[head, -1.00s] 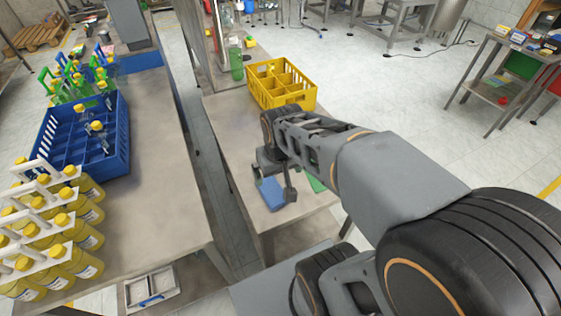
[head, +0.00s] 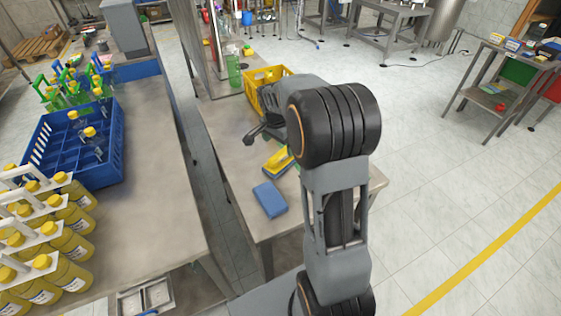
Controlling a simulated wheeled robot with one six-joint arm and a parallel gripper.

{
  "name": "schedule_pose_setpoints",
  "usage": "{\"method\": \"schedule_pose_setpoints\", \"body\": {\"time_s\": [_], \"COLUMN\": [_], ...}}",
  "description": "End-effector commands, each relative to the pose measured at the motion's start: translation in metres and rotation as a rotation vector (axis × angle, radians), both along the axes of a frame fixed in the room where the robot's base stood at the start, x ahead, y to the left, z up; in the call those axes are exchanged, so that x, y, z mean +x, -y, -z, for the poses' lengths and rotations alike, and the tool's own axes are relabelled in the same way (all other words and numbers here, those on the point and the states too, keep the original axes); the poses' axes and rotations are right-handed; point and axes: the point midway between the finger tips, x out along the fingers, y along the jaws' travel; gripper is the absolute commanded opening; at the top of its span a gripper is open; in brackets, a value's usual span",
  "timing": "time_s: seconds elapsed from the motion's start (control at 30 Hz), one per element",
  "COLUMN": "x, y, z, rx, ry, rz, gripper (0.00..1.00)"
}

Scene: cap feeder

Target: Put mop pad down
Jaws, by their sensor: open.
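A blue pad (head: 270,199), which looks like the mop pad, lies flat near the front edge of the right-hand table (head: 228,172). Nothing touches it from above. My gripper (head: 262,134) is open above the same table, farther back than the pad and close to the yellow crate. The arm partly covers the gripper, so one finger shows more clearly than the rest. I see nothing held in it.
A yellow crate (head: 254,94) stands behind my gripper, partly hidden by my arm. A yellow object (head: 279,161) lies right behind the pad. A blue crate (head: 105,157) and yellow bottles (head: 78,217) stand on the left table. A floor gap separates the tables.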

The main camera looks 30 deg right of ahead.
Motion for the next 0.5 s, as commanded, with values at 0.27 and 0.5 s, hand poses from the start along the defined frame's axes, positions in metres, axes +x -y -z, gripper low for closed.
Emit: {"method": "schedule_pose_setpoints", "body": {"time_s": [0.27,0.5], "x": [0.002,0.003], "y": [0.004,0.005], "z": [0.034,0.049], "rx": [0.001,0.001], "ry": [-0.001,-0.002], "rz": [-0.001,-0.002], "gripper": [1.00,1.00]}}
